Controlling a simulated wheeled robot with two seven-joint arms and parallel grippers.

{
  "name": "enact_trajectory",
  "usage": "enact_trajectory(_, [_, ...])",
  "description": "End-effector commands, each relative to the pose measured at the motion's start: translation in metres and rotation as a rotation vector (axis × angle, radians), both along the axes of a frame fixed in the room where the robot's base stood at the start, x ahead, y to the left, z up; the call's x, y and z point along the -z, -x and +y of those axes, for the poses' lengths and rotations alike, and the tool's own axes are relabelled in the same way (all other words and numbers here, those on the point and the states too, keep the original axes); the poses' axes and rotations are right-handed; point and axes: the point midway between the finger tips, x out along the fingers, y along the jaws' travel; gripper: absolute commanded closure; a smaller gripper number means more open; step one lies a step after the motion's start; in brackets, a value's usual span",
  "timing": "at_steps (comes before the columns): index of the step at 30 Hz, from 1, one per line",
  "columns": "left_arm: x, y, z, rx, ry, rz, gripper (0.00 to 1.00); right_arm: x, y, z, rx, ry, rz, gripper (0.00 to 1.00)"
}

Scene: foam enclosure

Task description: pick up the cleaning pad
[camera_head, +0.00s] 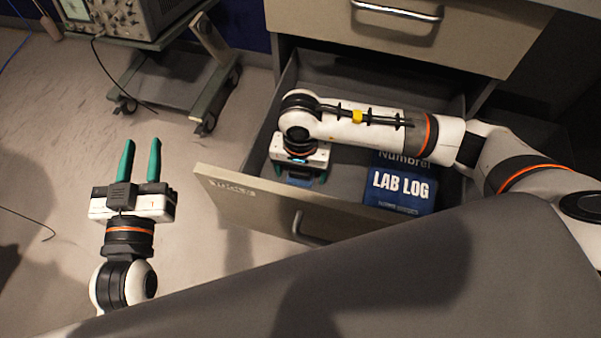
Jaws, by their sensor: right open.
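My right gripper (301,173) points down into the open drawer (222,177), near its left end. Its jaws are open, and its fingertips are largely hidden by the gripper body. A small blue patch (297,183) shows just below and between the fingers; it may be the cleaning pad, but most of it is hidden. I cannot tell whether the fingers touch it. My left gripper (140,162) is outside the drawer to the left, above the floor. Its two green fingers are apart and nothing is between them.
A blue lab log book (401,187) lies in the drawer, right of my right gripper. The drawer's front panel has a handle (306,229). A closed drawer (420,38) is above. A wheeled cart (178,75) with an instrument (125,15) stands at upper left.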

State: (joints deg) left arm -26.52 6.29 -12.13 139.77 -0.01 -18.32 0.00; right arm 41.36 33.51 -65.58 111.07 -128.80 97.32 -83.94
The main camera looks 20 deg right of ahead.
Motion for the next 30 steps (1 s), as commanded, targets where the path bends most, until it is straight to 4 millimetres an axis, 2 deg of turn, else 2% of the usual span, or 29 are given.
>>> enact_trajectory(2, [0.000, 0.000, 0.000, 0.000, 0.000, 0.001, 0.67, 0.000, 0.000, 0.000, 0.000, 0.000, 0.000, 0.23])
enact_trajectory(10, [0.000, 0.000, 0.000, 0.000, 0.000, 0.001, 0.67, 0.000, 0.000, 0.000, 0.000, 0.000, 0.000, 0.67])
enact_trajectory(12, [0.000, 0.000, 0.000, 0.000, 0.000, 0.001, 0.67, 0.000, 0.000, 0.000, 0.000, 0.000, 0.000, 0.72])
enact_trajectory(20, [0.000, 0.000, 0.000, -0.001, -0.003, 0.013, 0.67, -0.006, -0.001, 0.000, 0.000, 0.000, -0.001, 0.72])
enact_trajectory(23, [0.013, 0.001, 0.003, -0.006, -0.023, 0.092, 0.67, -0.016, -0.001, 0.000, 0.000, 0.001, -0.003, 0.72])
enact_trajectory(30, [0.050, 0.011, 0.012, -0.022, -0.084, 0.333, 0.67, -0.057, -0.001, 0.000, -0.001, 0.000, -0.004, 0.72])
